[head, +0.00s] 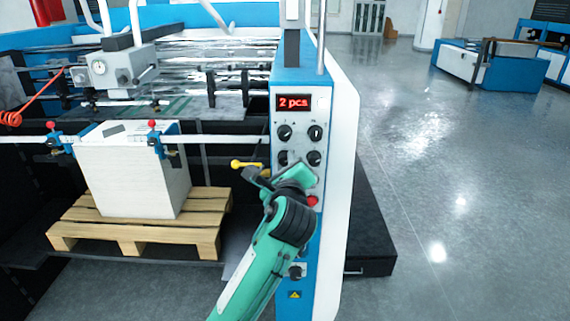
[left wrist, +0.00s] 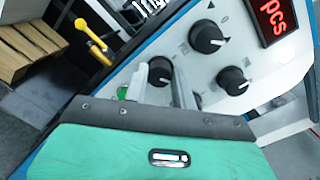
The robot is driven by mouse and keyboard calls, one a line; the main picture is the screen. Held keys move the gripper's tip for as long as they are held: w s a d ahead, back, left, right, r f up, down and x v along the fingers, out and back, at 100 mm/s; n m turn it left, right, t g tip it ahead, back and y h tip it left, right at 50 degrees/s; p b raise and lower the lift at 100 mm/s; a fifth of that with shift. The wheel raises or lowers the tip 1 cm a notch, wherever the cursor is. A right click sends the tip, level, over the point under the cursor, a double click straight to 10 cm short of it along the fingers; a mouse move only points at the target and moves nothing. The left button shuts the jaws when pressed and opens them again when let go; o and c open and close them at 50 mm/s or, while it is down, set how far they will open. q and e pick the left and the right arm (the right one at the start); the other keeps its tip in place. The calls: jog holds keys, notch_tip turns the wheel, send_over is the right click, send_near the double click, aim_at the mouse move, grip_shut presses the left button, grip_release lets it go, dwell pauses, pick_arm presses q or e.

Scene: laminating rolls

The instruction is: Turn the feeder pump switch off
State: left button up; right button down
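The control panel (head: 299,115) carries black rotary knobs in two rows, and their labels are too small to read, so I cannot tell which is the feeder pump switch. My left gripper (head: 262,178) is in front of the panel at the lower-left knob (head: 283,157). In the left wrist view its two fingers (left wrist: 160,78) are apart, with that knob (left wrist: 160,70) showing between their tips. I cannot tell whether they touch it. A green button (left wrist: 122,92) is partly hidden by a finger. My right gripper is not in view.
A yellow-tipped lever (head: 247,165) sticks out left of the panel; it also shows in the left wrist view (left wrist: 92,42). A red button (head: 312,201) lies right of my gripper. A paper stack (head: 133,178) stands on a wooden pallet (head: 135,236).

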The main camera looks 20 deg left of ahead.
pick_arm(q)
jog(key=c, duration=0.3)
jog(key=shift+c, duration=0.2)
